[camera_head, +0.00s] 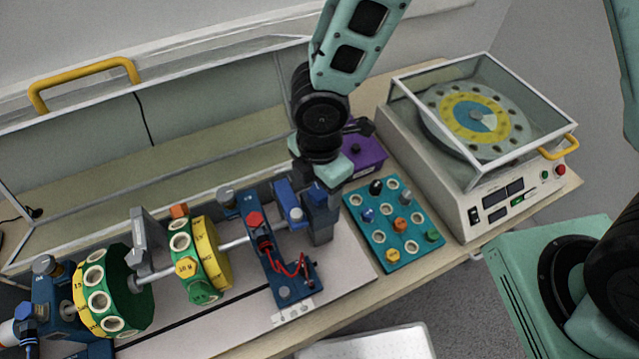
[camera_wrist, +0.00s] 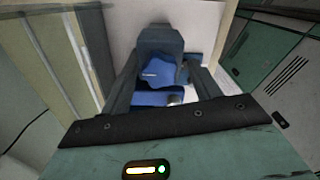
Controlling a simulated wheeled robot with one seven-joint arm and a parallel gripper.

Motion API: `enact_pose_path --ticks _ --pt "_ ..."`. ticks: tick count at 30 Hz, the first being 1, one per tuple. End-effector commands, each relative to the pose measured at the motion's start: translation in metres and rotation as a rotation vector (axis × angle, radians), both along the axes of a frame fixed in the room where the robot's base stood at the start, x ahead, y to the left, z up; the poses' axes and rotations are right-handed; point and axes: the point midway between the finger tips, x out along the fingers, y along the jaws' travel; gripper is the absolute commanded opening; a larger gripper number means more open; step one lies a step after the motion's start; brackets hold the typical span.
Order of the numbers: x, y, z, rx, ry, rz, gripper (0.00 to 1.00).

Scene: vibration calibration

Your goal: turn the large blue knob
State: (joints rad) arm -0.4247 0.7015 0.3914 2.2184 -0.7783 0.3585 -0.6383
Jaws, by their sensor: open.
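The large blue knob (camera_wrist: 166,73) shows in the wrist view as a lobed blue shape on a blue base, in front of a dark block. My gripper (camera_wrist: 163,84) is open, with one dark finger on each side of the knob in that view. I cannot tell whether either finger touches it. In the head view my gripper (camera_head: 309,178) points down over the right end of the shaft rig, beside a bright blue part (camera_head: 286,193). My wrist and gripper hide much of the area there, and the knob is not clear in that view.
The shaft rig carries two green-and-yellow discs, the nearer to me in line being this disc (camera_head: 210,258). A teal tray (camera_head: 383,255) with several coloured parts and a purple box (camera_head: 364,155) stand to the right. A lidded machine (camera_head: 462,205) is at the right. A clear guard (camera_head: 75,165) stands behind.

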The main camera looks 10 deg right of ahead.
Motion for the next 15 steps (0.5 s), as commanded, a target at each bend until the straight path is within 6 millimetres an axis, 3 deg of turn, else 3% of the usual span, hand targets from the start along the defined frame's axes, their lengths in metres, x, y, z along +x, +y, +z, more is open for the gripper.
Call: enact_pose_path --ticks 11,15 --pt "0.0004 -0.0001 -0.0053 0.001 -0.001 -0.001 0.62" --pt "0.0004 -0.0001 -0.0051 0.001 -0.001 -0.001 0.23"
